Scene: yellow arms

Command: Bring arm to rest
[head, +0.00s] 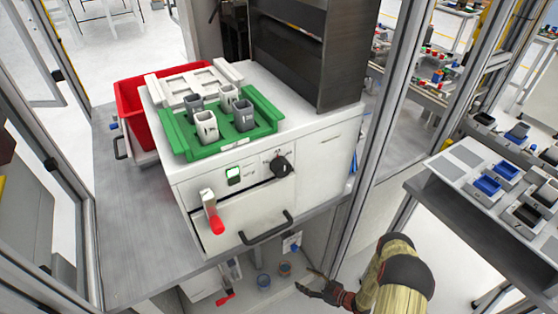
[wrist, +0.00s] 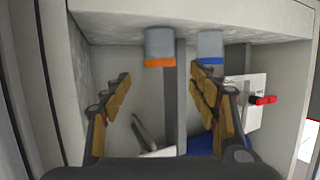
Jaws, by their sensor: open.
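My gripper (head: 325,287) is at the bottom of the head view, right of the white machine and low, in front of the space under its bench. In the wrist view my gripper (wrist: 162,105) has its two tan-padded fingers spread wide apart, with nothing held between them. Part of my yellow and black arm shows in the head view, at the bottom right. Beyond the fingers, in the wrist view, are a grey cylinder with an orange band (wrist: 160,47) and one with a blue band (wrist: 210,47). Both are apart from the fingers.
A red bin (head: 130,97) is behind left. A metal post (head: 385,120) and a side table (head: 470,215) stand near the arm.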

